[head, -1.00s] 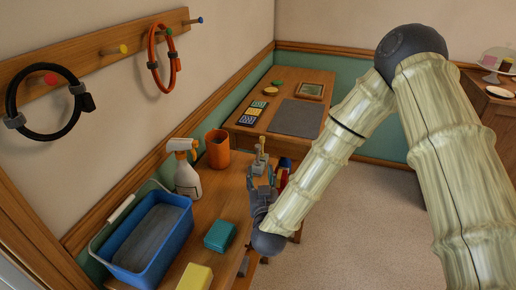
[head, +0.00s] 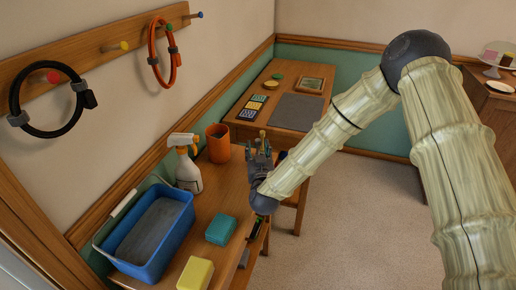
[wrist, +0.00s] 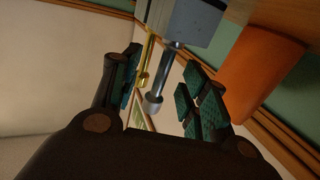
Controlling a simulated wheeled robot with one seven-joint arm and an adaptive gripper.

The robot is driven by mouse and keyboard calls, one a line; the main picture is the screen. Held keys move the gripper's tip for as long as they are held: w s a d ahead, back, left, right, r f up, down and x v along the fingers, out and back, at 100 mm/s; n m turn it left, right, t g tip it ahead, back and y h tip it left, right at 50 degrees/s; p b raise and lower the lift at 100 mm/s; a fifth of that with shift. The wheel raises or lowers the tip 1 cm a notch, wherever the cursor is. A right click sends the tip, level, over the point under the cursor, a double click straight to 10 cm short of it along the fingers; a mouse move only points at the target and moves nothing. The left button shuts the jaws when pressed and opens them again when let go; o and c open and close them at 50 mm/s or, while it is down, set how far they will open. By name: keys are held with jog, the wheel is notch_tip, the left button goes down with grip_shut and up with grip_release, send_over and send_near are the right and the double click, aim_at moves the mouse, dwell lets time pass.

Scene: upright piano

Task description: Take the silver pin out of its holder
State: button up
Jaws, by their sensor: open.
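The silver pin (wrist: 168,72) has a grey shaft and a wider round head. In the wrist view its shaft runs into a blue-grey block, the holder (wrist: 198,20). A brass-coloured pin (wrist: 147,62) stands beside it, to its left. My gripper (wrist: 162,62) is open, with teal-padded fingers on both sides of the two pins. The silver pin lies between the fingers, with a visible gap to the right pads. In the head view my gripper (head: 260,158) is over the near table's right edge. It hides most of the holder there, and I cannot make out the silver pin.
The near table (head: 228,190) carries an orange cup (head: 218,143), a spray bottle (head: 187,165), a blue tub (head: 150,235), a teal box (head: 220,230) and a yellow sponge (head: 196,274). The orange cup (wrist: 258,75) is close right of my fingers in the wrist view.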

jog(key=shift+w, duration=0.25)
grip_shut()
